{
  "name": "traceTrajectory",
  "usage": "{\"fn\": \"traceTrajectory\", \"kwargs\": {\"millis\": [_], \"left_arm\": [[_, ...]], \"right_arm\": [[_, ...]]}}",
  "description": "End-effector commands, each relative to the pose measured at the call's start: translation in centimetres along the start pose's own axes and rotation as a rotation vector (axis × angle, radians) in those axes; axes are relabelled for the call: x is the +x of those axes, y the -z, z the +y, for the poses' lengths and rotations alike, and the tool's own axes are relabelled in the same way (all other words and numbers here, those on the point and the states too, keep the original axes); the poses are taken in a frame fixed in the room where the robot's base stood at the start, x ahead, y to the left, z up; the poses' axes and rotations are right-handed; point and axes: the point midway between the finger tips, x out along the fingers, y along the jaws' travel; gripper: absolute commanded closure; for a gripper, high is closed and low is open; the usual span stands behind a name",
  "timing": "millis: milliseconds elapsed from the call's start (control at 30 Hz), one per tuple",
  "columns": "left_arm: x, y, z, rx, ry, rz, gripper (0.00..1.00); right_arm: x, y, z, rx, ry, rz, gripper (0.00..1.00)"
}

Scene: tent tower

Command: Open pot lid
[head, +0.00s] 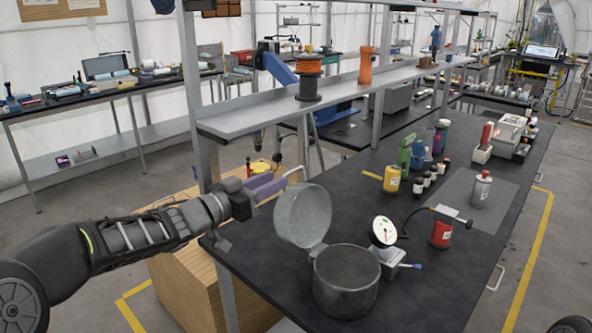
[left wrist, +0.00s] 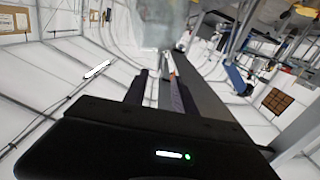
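A grey metal pot (head: 346,282) stands on the black bench near its front edge. Its round lid (head: 303,216) is tipped up and stands nearly upright at the pot's back left, joined at a hinge by the rim. The pot's mouth is uncovered. My left gripper (head: 284,182) is at the upper left of the lid, its purple fingers beside the lid's upper edge. In the left wrist view the fingers (left wrist: 155,78) are a little apart with nothing clear between them. A blurred grey surface, likely the lid (left wrist: 162,22), is beyond the tips. My right gripper is out of view.
A white-faced dial gauge (head: 383,231) stands right beside the pot. A red canister (head: 441,234) with a hose, a spray can (head: 480,190) and a yellow container (head: 391,179) are farther back. A shelf post (head: 197,100) rises behind my left arm. The bench front right is clear.

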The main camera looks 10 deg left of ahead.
Motion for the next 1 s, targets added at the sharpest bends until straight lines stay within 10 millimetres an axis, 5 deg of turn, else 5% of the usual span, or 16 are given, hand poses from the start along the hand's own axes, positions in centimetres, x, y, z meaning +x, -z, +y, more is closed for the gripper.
{"fn": "traceTrajectory", "kwargs": {"millis": [600,1000], "left_arm": [[7.2,0.1,0.0,-0.001,-0.001,0.000,0.67],[7.8,0.0,0.0,0.000,0.000,0.000,0.70]], "right_arm": [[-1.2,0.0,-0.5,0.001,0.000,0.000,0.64],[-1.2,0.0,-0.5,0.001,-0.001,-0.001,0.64]]}}
